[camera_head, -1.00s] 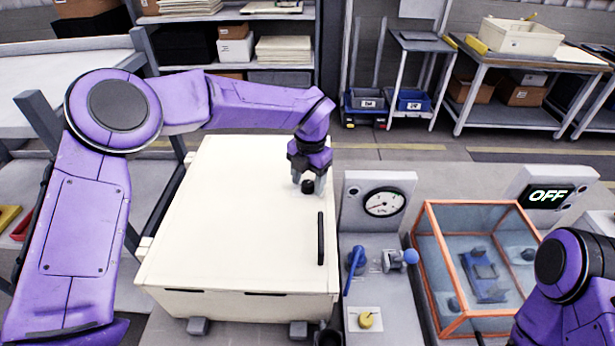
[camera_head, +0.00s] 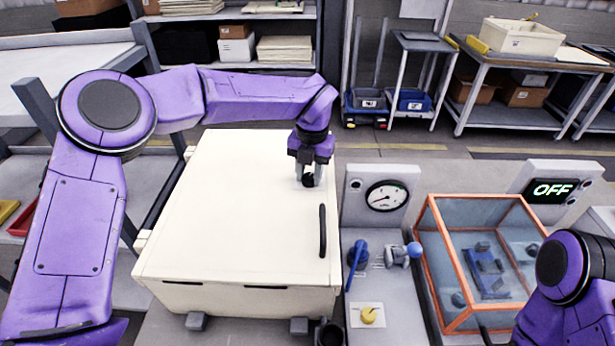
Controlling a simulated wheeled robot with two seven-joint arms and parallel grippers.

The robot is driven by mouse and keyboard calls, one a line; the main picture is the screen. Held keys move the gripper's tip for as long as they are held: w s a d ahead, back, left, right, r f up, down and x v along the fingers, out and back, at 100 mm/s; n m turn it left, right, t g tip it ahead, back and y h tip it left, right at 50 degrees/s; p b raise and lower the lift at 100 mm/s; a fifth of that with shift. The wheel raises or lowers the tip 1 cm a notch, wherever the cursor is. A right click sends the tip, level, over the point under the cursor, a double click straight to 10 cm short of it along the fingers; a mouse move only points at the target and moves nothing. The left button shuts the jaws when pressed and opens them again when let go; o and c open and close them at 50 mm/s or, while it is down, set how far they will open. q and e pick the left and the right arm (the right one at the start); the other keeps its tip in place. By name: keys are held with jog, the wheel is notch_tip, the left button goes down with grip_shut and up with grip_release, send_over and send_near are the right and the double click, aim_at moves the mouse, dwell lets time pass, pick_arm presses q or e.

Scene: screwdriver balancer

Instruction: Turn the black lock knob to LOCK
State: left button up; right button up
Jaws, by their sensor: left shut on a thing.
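The black lock knob (camera_head: 308,181) sits on the top face of the cream cabinet (camera_head: 235,225), near its right edge and beyond the black bar handle. My left gripper (camera_head: 308,180) reaches down from above and is shut on the knob, with a finger on each side. The fingers hide part of the knob, and no LOCK marking can be read. My right arm (camera_head: 565,270) shows at the lower right edge; its gripper is out of the picture.
The black bar handle (camera_head: 322,231) stands close to my left gripper. To the right are a gauge (camera_head: 386,196), a blue lever (camera_head: 355,262), a yellow knob (camera_head: 372,316), an orange-framed clear box (camera_head: 440,258) and a display reading OFF (camera_head: 553,190).

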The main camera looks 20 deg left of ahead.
pick_arm(q)
jog(key=n+b, duration=0.2)
jog(key=n, duration=0.1)
jog(key=shift+f+n+b, duration=0.3)
jog(key=shift+b, duration=0.05)
jog(key=n+b, duration=0.3)
jog(key=shift+w+n, duration=0.15)
jog(key=shift+n, duration=0.25)
jog(key=n+b, duration=0.3)
jog(key=n, duration=0.1)
jog(key=shift+b, duration=0.4)
jog(key=shift+r+n+g+b, duration=0.1)
jog(key=shift+n+g+b, duration=0.2)
jog(key=shift+n+b, duration=1.1)
